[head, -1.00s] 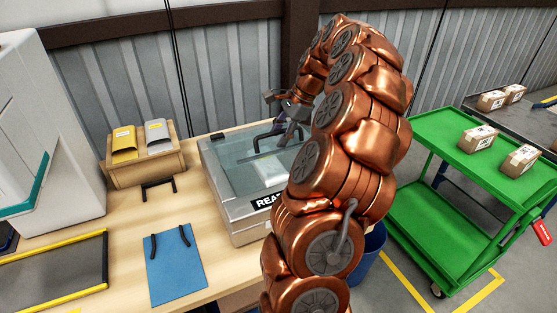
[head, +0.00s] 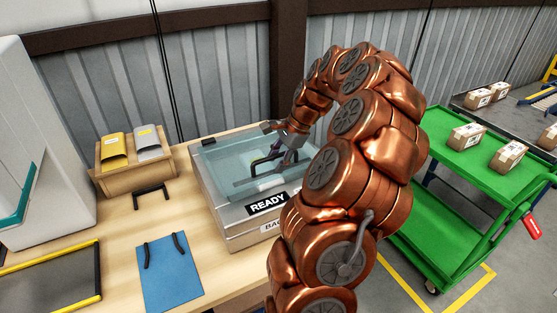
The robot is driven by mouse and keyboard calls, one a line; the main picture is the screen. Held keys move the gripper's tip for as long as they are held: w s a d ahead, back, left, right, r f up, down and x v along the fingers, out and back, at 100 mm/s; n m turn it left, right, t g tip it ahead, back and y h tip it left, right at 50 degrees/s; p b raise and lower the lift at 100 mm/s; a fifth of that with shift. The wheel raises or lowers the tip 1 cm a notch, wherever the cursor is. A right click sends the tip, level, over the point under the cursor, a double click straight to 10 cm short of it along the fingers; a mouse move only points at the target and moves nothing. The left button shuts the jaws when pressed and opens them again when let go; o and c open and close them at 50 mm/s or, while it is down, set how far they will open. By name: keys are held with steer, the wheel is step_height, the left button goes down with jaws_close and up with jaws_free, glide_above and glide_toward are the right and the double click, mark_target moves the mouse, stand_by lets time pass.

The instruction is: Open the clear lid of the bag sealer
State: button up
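The bag sealer (head: 237,232) stands on the wooden table, a pale box with a READY label (head: 268,203) on its front. Its clear bluish lid (head: 222,168) spans the top; I cannot tell whether it is fully down or slightly raised. My gripper (head: 266,160) is over the lid's right part, its dark fingers pointing down and left at a dark bar. I cannot tell whether they touch or grip the bar. My copper arm hides the sealer's right side.
A wooden holder (head: 137,178) with yellow and grey pouches stands left of the sealer. A blue board (head: 170,275) lies in front of it. A black-and-yellow tray (head: 50,278) is at the far left. A green cart (head: 465,200) with small cartons stands at right.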

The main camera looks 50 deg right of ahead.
steer(key=r+g+h, duration=0.1)
steer(key=r, duration=0.2)
steer(key=r+g+h+p, duration=0.1)
steer(key=r, duration=0.3)
steer(key=r+h, duration=0.1)
steer(key=r, duration=0.2)
steer(key=shift+w+a+r+g+h+p, duration=0.2)
steer(key=shift+w+g+h+p, duration=0.1)
steer(key=shift+g+h+p, duration=0.1)
steer(key=shift+w+d+f+p, duration=0.15)
steer(key=shift+f+p, duration=0.55)
steer(key=shift+f, duration=1.3)
steer(key=shift+w+f+p, duration=0.1)
steer(key=shift+f+p, duration=0.55)
steer(key=shift+f, duration=1.3)
steer(key=shift+c, duration=0.2)
jaws_close()
